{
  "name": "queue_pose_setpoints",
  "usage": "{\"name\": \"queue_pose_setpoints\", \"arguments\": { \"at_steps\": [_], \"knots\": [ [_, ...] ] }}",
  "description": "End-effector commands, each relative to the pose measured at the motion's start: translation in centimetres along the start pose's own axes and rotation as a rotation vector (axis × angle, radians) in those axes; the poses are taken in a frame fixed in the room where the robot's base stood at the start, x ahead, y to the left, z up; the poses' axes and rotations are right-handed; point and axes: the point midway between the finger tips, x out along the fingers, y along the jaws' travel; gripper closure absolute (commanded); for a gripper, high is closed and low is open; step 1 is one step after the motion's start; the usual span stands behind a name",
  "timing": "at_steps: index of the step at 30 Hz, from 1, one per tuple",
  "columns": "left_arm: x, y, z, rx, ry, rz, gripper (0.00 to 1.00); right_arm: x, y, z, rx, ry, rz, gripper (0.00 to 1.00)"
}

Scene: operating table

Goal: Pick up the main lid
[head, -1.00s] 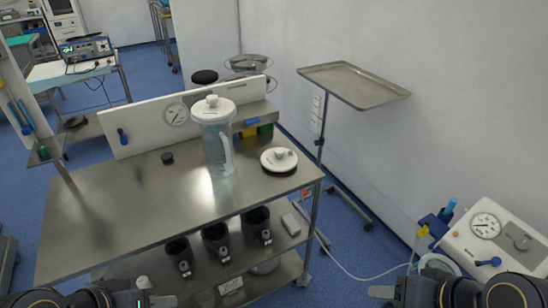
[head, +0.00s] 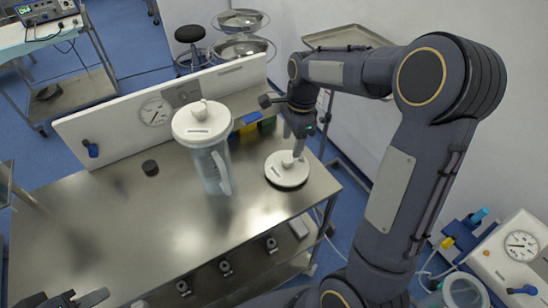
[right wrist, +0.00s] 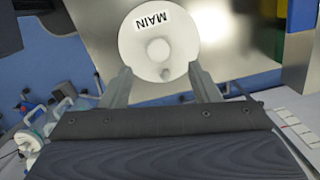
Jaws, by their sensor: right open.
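The main lid (head: 287,176) is a round white disc with a central knob, lying flat on the steel table (head: 110,225) near its right edge. In the right wrist view the main lid (right wrist: 143,55) shows its "MAIN" label and knob. My right gripper (head: 298,150) is just above the lid, fingers pointing down. In the right wrist view my right gripper (right wrist: 161,74) is open and empty, its fingers apart on either side of the lid's near part, with the knob just beyond the fingertips. My left gripper (head: 85,299) shows only partly at the bottom left edge.
A clear canister (head: 212,168) with a white knobbed lid (head: 202,122) stands left of the main lid. A white panel with a gauge (head: 155,111) runs along the table's back. A small black cap (head: 150,167) lies at the left. The table's front left is clear.

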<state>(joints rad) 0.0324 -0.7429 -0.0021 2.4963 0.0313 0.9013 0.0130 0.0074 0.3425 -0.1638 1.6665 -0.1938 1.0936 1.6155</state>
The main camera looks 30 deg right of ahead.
Motion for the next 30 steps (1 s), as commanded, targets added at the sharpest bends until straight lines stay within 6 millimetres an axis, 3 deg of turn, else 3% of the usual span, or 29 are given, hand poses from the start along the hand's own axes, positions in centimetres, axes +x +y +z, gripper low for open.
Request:
{"name": "queue_pose_setpoints", "arguments": {
  "at_steps": [13, 23, 30],
  "knots": [
    [-0.5, 0.2, -0.3, 0.000, 0.000, 0.000, 0.63, 6.0, 0.1, 0.2, -0.003, -0.001, 0.004, 0.44],
    [-0.6, 0.2, -0.3, 0.000, 0.000, 0.000, 0.63, 6.8, 0.0, 0.2, -0.004, -0.001, -0.001, 0.44],
    [-0.6, 0.2, -0.3, 0.000, 0.000, 0.000, 0.63, 6.7, 0.0, 0.2, -0.004, -0.001, -0.001, 0.76]
  ]
}}
